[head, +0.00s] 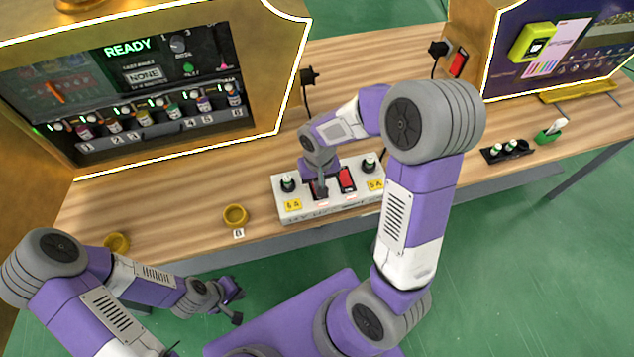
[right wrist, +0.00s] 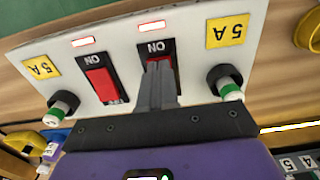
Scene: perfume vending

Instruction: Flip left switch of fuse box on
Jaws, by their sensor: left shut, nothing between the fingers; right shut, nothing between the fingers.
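The white fuse box (head: 290,210) stands on the wooden counter, with two red rocker switches between two fuse holders. My right gripper (head: 321,191) is shut and empty, its fingertips at the left switch. The right wrist view shows the box upside down: the fingers (right wrist: 158,85) cover most of the left switch (right wrist: 168,50), and I cannot tell whether they press it. The right switch (head: 347,180) is uncovered; it also shows in the right wrist view (right wrist: 103,85). My left gripper (head: 236,300) is shut and empty, low in front of the counter.
A gold-framed machine with a READY screen (head: 128,48) stands at the left. A yellow ring (head: 235,216) lies left of the box. A black plug (head: 309,75) with a cable is behind it. A black tray (head: 507,151) of small caps is at the right.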

